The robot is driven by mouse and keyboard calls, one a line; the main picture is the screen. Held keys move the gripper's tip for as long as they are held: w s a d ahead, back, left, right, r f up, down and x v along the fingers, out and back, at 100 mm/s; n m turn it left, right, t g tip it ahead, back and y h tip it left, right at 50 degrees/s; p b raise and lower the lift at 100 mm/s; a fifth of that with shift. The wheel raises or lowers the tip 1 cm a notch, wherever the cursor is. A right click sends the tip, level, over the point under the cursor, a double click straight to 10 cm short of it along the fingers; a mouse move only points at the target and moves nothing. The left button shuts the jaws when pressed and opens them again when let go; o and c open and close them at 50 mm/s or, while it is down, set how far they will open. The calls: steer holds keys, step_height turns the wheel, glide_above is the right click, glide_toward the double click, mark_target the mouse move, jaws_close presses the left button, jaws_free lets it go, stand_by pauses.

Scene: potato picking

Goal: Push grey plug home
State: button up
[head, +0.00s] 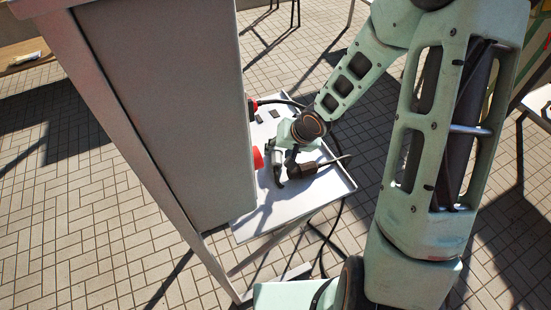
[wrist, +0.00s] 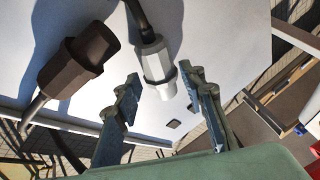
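The grey plug (wrist: 156,66) is a light grey, faceted body with a black cable at its upper end. In the wrist view it lies just ahead of and between my fingertips, with gaps on both sides. My gripper (wrist: 160,78) is open and empty. In the head view my gripper (head: 287,158) hangs low over the white shelf beside the cabinet. The grey plug (head: 278,162) shows there only in part, next to the fingers. No socket for it can be made out clearly; the cabinet's shelf-side face is turned away.
A dark plug (wrist: 78,62) with a cable lies left of the grey one; the head view shows it on the shelf too (head: 304,169). A red part (head: 257,158) sits by the cabinet (head: 165,100). The white shelf (head: 255,226) has small dark pieces (head: 275,113) farther back.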

steer(key=shift+x, duration=0.9)
steer(key=c, duration=1)
steer(key=shift+w+r, duration=0.1)
steer(key=shift+r, duration=0.1)
